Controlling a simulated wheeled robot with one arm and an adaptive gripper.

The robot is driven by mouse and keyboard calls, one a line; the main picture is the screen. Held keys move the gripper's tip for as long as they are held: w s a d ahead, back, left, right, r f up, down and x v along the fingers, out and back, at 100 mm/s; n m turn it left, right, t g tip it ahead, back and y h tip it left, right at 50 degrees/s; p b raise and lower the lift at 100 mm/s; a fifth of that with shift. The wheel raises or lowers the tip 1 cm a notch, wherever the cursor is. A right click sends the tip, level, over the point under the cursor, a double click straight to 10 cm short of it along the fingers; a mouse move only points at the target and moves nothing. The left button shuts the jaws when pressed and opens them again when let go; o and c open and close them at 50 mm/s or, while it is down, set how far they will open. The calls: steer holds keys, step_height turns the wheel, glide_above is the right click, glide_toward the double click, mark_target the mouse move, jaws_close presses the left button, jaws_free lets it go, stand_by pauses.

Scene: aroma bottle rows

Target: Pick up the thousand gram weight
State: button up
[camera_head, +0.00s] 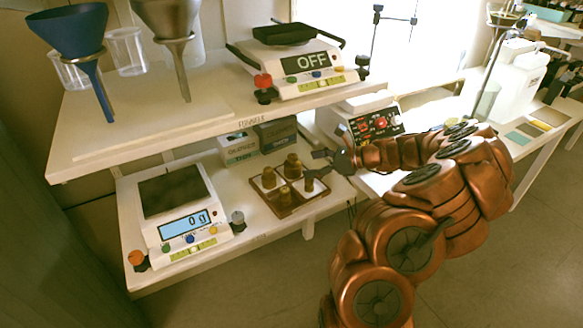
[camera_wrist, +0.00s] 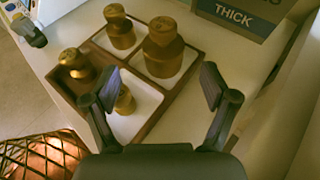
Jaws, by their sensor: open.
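A brown wooden tray (camera_head: 298,206) with white compartments holds several brass weights on the lower shelf; it also shows in the wrist view (camera_wrist: 150,110). The biggest weight (camera_wrist: 163,48) stands upright in the upper right compartment in the wrist view, likely the thousand gram one; no marking is readable. In the head view the biggest appears to be the back weight (camera_head: 292,163). Smaller weights (camera_wrist: 119,27), (camera_wrist: 76,66) stand beside it, and the smallest (camera_wrist: 125,100) is partly behind a finger. My gripper (camera_wrist: 160,86) is open and empty above the tray's right side; in the head view it is (camera_head: 318,166).
A scale (camera_head: 185,215) reading 0 g stands left of the tray. Boxes (camera_head: 240,149) stand behind; one reads THICK (camera_wrist: 235,18) in the wrist view. The upper shelf (camera_head: 150,140) with funnels and an OFF scale (camera_head: 305,65) overhangs the back. Free shelf lies right of the tray.

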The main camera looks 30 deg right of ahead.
mark_target(295, 163)
steer(key=x, duration=0.6)
steer(key=shift+w+a+r, duration=0.15)
steer(key=shift+w+r, duration=0.05)
steer(key=shift+w, duration=0.3)
steer(key=shift+c, duration=0.3)
jaws_close()
